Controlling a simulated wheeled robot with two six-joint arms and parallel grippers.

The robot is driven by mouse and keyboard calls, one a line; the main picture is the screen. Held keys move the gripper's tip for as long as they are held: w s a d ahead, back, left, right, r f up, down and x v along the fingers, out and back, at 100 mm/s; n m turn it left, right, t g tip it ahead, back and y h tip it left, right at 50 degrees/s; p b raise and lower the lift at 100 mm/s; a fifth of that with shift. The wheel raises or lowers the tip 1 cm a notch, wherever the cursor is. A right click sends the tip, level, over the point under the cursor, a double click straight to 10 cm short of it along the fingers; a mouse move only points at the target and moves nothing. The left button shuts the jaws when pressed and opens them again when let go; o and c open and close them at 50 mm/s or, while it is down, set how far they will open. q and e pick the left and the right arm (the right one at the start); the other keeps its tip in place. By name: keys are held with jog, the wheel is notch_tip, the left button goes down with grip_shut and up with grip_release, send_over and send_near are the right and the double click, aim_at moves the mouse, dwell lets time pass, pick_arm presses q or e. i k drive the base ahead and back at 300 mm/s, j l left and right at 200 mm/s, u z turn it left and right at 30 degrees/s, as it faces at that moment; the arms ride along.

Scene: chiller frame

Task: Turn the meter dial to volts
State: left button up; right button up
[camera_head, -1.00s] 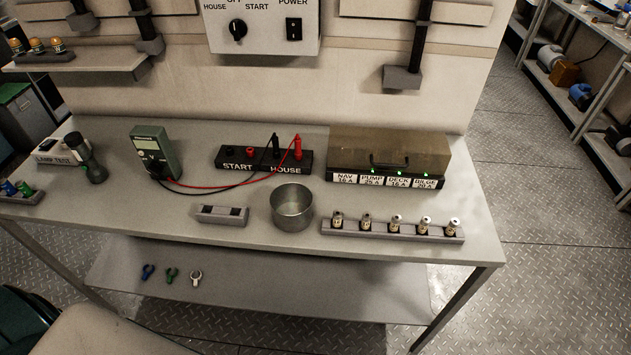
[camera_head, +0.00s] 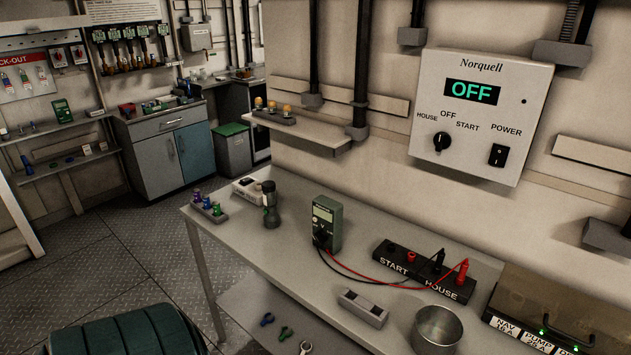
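The green meter (camera_head: 326,224) stands upright on the grey workbench, left of the middle of the head view. Its pale screen is at the top of its face. Its dial is small and partly hidden by the plugged leads, so I cannot tell where it points. A red lead and a black lead (camera_head: 375,281) run from the meter to the black START/HOUSE terminal block (camera_head: 424,270), where a red probe (camera_head: 462,271) and a black probe stand at the HOUSE end. Neither of my grippers shows in the view.
The workbench (camera_head: 285,262) also carries a flashlight (camera_head: 270,203), a small grey holder (camera_head: 362,308), a metal cup (camera_head: 436,328) and a covered fuse box (camera_head: 560,308). A wall panel (camera_head: 478,115) reads OFF. A green padded seat (camera_head: 140,333) is at the lower left.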

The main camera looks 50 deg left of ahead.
aim_at(319, 237)
jog(key=u, duration=1.5)
jog(key=i+l+z, duration=0.2)
jog(key=l, duration=0.2)
jog(key=i+l+z, duration=0.2)
jog(key=l, duration=0.25)
jog(key=k, duration=0.1)
